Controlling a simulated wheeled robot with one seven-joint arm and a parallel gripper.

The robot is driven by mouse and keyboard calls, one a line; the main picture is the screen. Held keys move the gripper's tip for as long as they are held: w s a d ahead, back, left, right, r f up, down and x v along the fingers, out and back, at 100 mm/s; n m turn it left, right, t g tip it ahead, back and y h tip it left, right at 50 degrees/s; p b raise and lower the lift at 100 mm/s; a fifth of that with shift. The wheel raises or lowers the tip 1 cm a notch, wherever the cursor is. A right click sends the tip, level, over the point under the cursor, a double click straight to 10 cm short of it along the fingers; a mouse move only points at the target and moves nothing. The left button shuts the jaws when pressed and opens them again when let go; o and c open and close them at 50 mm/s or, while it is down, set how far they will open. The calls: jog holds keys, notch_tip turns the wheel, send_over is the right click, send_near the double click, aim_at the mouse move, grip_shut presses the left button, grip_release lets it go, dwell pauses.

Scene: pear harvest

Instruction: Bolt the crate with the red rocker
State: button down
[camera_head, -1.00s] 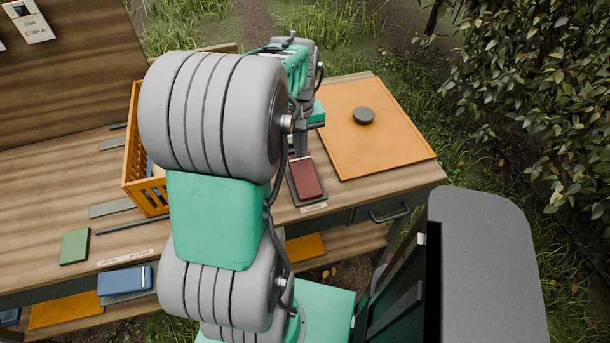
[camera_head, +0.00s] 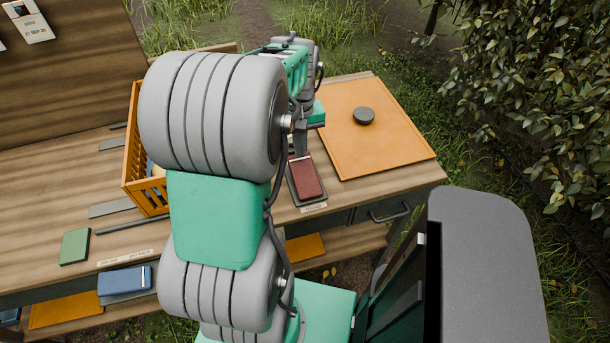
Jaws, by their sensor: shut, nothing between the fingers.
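The red rocker (camera_head: 307,181) is a red slab on a dark base near the bench's front edge, with a small label in front of it. My gripper (camera_head: 300,153) is shut and empty, pointing down at the far end of the rocker. I cannot tell whether its tips touch the red surface. The orange slatted crate (camera_head: 132,150) stands on the bench to the left, with something pale inside. My arm hides most of the crate. No bolt shows.
An orange board (camera_head: 385,145) with a dark round knob (camera_head: 363,116) lies to the right of the rocker. A green block (camera_head: 75,246) and a blue block (camera_head: 125,280) are at the front left. Flat grey strips lie beside the crate. A drawer handle (camera_head: 389,213) juts from the bench front.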

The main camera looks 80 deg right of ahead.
aim_at(300, 160)
jog(key=shift+f+b, duration=0.95)
jog(key=shift+f, duration=0.75)
dwell(0.6)
jog(key=shift+r, duration=0.15)
notch_tip(300, 160, up, 7)
jog(key=p, duration=0.5)
